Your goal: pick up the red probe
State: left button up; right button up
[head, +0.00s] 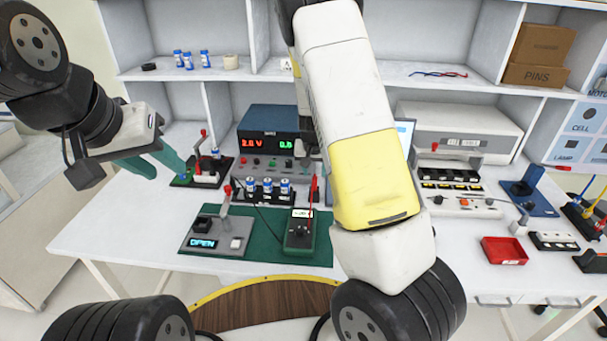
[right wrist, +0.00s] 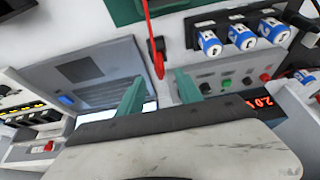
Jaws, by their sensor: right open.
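The red probe (head: 314,189) shows in the head view as a thin upright red piece near the meter, just left of my right forearm. In the right wrist view the red probe (right wrist: 157,62) lies just beyond the gap between my right fingers, with a thin red length running up to the top edge. My right gripper (right wrist: 160,90) is open and empty, its teal fingers apart; in the head view my arm mostly hides it. My left gripper (head: 168,172) is open and empty above the left of the bench, away from the probe.
A dark green meter (head: 300,238) and an "OPEN" display unit (head: 213,238) sit on a green mat (head: 262,246). Blue-and-white cells (head: 268,186) and a power supply (head: 266,140) stand behind. A laptop (right wrist: 92,72) is close to my right fingers. A red tray (head: 503,250) is at right.

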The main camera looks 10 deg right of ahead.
aim_at(315, 179)
jog(key=x, duration=0.7)
jog(key=shift+s+f, duration=0.1)
jog(key=shift+f, duration=0.05)
grip_shut()
